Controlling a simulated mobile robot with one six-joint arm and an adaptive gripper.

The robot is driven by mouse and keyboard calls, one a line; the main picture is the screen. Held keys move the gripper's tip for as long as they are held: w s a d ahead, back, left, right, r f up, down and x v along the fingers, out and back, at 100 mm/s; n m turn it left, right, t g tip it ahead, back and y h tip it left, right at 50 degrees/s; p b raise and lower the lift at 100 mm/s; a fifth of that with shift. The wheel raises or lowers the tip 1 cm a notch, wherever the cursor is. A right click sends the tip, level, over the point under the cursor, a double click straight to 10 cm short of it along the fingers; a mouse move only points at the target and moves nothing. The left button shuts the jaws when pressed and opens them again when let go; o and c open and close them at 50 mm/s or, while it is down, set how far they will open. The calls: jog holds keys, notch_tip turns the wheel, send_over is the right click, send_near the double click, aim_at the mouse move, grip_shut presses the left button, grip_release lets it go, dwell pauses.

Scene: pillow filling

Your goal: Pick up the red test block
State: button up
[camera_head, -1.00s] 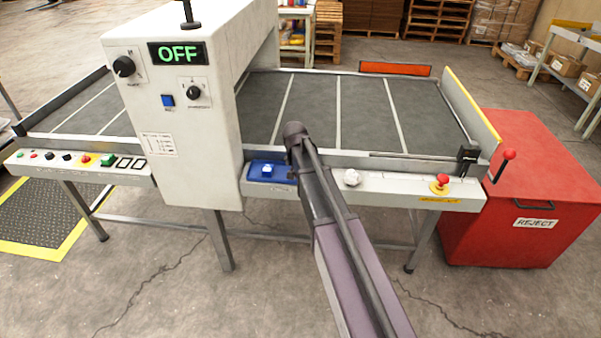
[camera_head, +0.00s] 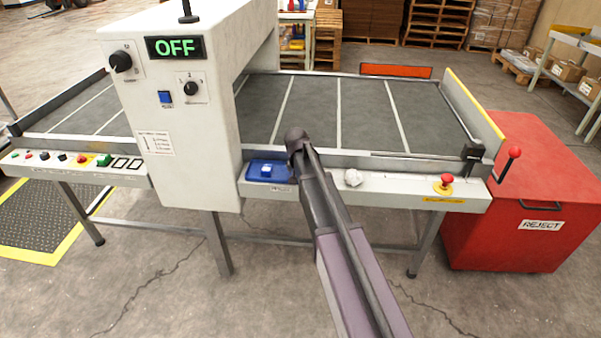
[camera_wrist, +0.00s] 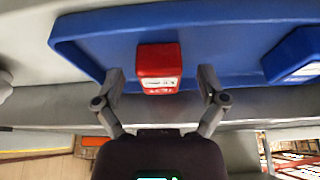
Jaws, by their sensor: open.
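The red test block (camera_wrist: 158,66) sits on a blue tray (camera_wrist: 90,47) in the wrist view, with a white printed label on its near face. My gripper (camera_wrist: 160,85) is open, with one finger on each side of the block and a gap on both sides. A blue block (camera_wrist: 296,57) lies on the tray at the right edge of that view. In the head view the blue tray (camera_head: 254,177) rests on the machine's front ledge, with a blue and white item on it. The red block and my gripper are hidden there behind my arm.
A white crumpled lump (camera_head: 353,178) and a red stop button (camera_head: 446,181) are on the ledge to the right. The tall white housing (camera_head: 190,120), reading OFF, stands to the left of the tray. The conveyor belt (camera_head: 365,110) behind is empty. A red reject bin (camera_head: 535,200) stands at right.

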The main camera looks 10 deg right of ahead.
jog(key=shift+c, duration=0.2)
jog(key=c, duration=1.2)
jog(key=shift+r, duration=0.1)
notch_tip(320, 180, up, 3)
jog(key=p, duration=0.3)
jog(key=shift+r, duration=0.15)
jog(key=shift+s+r+p, duration=0.15)
jog(key=shift+r+p, duration=0.1)
jog(key=shift+p, duration=0.3)
jog(key=s+r, duration=0.1)
jog(key=s, duration=1.4)
jog(key=shift+s+a+p, duration=0.15)
jog(key=shift+s+p, duration=0.2)
jog(key=shift+p, duration=0.1)
